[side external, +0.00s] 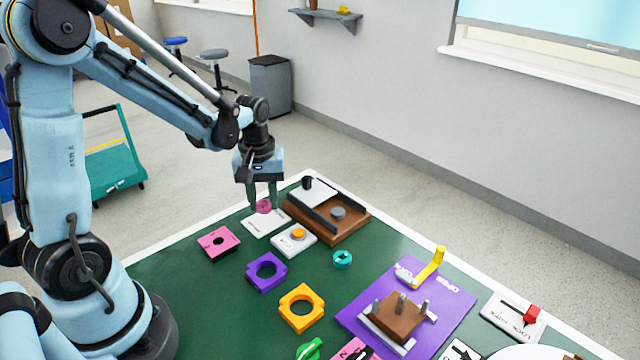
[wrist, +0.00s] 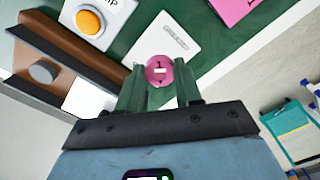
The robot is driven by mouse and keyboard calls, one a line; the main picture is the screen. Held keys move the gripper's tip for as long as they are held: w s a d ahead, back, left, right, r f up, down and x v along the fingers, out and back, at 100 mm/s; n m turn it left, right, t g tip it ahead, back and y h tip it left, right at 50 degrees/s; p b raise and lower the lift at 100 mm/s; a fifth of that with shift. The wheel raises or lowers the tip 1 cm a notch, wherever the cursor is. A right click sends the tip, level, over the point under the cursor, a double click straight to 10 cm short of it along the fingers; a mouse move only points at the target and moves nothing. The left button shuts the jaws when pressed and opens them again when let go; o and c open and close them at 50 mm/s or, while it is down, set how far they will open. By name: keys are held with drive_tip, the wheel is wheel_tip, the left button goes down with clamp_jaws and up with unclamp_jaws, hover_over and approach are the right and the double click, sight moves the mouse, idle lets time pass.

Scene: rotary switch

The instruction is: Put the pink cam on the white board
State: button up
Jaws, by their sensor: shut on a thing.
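The pink cam (side external: 263,206) is a small round disc with a slot and a mark on its face. My gripper (side external: 264,198) points down and is shut on it; the cam also shows between the green fingertips in the wrist view (wrist: 159,70). A flat white board (side external: 265,226) with small dark lettering lies on the green table just below the cam. In the wrist view the white board (wrist: 168,42) extends beyond the cam, which overlaps its near edge. I cannot tell whether the cam touches the board or hangs just above it.
A brown tray (side external: 345,228) with dark rails stands right of the board. A white box with an orange button (side external: 298,234) is close in front. A purple panel (side external: 448,292) is at right.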

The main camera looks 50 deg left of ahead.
drive_tip(key=shift+f, duration=1.35)
drive_tip(key=shift+f, duration=0.15)
drive_tip(key=o, duration=1)
wheel_tip(320, 180, up, 12)
drive_tip(key=s+d+m+t, duration=0.2)
drive_tip(key=d+m+t, duration=0.1)
drive_tip(key=d+m, duration=0.2)
drive_tip(key=s+d+r+m+t, duration=0.1)
drive_tip(key=s+d+m+t, duration=0.1)
drive_tip(key=d+m+t, duration=0.2)
drive_tip(key=shift+s+d+r+m, duration=0.25)
drive_tip(key=shift+d+m, duration=0.25)
drive_tip(key=shift+m, duration=0.3)
